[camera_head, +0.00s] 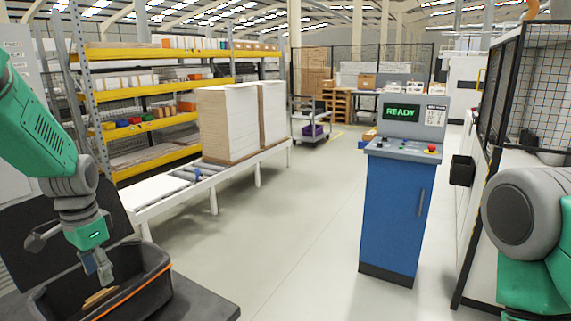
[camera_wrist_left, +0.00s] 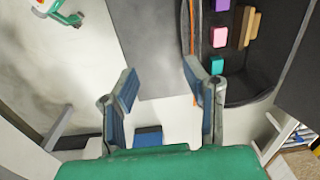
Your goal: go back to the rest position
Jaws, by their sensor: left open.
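My left gripper (camera_head: 97,270) hangs from the green and grey arm at the left of the head view, over the near part of a dark bin (camera_head: 150,293) with an orange stripe. In the left wrist view the two fingers (camera_wrist_left: 160,74) are spread apart with nothing between them. The right fingertip overlaps the edge of the bin (camera_wrist_left: 186,30) in that view. My right arm (camera_head: 525,215) shows at the right edge of the head view; its gripper is out of sight.
The bin holds wooden pieces (camera_head: 98,298), and pink (camera_wrist_left: 219,37), purple and teal blocks show in the wrist view. A blue console (camera_head: 393,215) reading READY stands ahead. A conveyor (camera_head: 235,170) with stacked panels (camera_head: 228,125) is left. The floor between is clear.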

